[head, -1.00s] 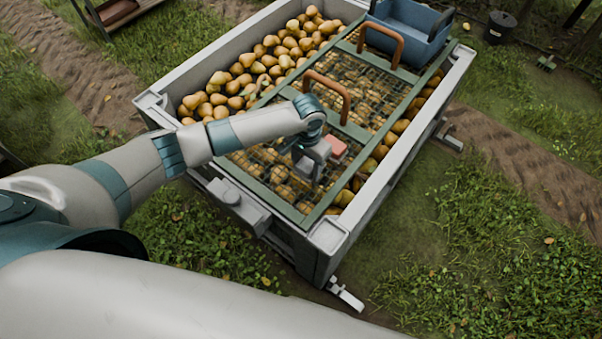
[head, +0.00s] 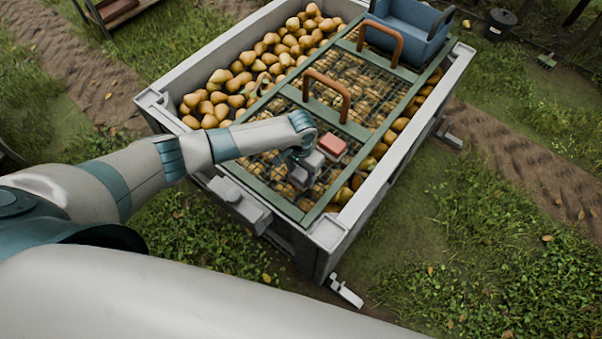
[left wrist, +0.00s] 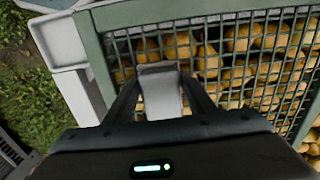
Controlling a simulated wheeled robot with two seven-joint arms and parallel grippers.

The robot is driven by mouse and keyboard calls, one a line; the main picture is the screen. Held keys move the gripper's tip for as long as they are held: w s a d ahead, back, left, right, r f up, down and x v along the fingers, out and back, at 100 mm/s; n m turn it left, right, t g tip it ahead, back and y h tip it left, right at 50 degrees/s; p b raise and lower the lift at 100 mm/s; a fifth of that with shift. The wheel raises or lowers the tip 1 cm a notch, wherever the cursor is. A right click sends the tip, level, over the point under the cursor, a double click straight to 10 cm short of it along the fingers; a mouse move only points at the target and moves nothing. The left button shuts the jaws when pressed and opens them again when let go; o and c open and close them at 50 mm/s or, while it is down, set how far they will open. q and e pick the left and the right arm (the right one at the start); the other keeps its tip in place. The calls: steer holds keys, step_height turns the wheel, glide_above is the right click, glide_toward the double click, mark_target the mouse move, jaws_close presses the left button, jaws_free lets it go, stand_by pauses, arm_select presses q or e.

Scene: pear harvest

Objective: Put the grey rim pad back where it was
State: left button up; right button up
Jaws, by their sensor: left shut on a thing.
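My left gripper (head: 302,172) is over the near part of the green mesh cover on the pear bin. Its fingers (left wrist: 160,92) are shut on a light grey block, the grey rim pad (left wrist: 161,94), which shows between them in the left wrist view. The mesh and pears lie behind the pad there; I cannot tell whether it touches the mesh. The bin's pale rim (head: 270,228) runs along the near side, and a pale rim corner (left wrist: 62,42) is at the upper left of the left wrist view. My right gripper is not in view.
A red block (head: 332,146) is just right of my left gripper on the cover. Brown handles (head: 328,92) stand up from the green cover (head: 292,204). A blue tub (head: 410,30) sits at the far end. Pears (head: 222,98) fill the bin. Grass surrounds it.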

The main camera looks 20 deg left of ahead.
mark_target(301, 173)
arm_select(q)
steer(key=shift+f, duration=0.1)
steer(key=o, duration=1.2)
step_height(301, 173, up, 12)
steer(key=b, duration=0.1)
stand_by(0.4)
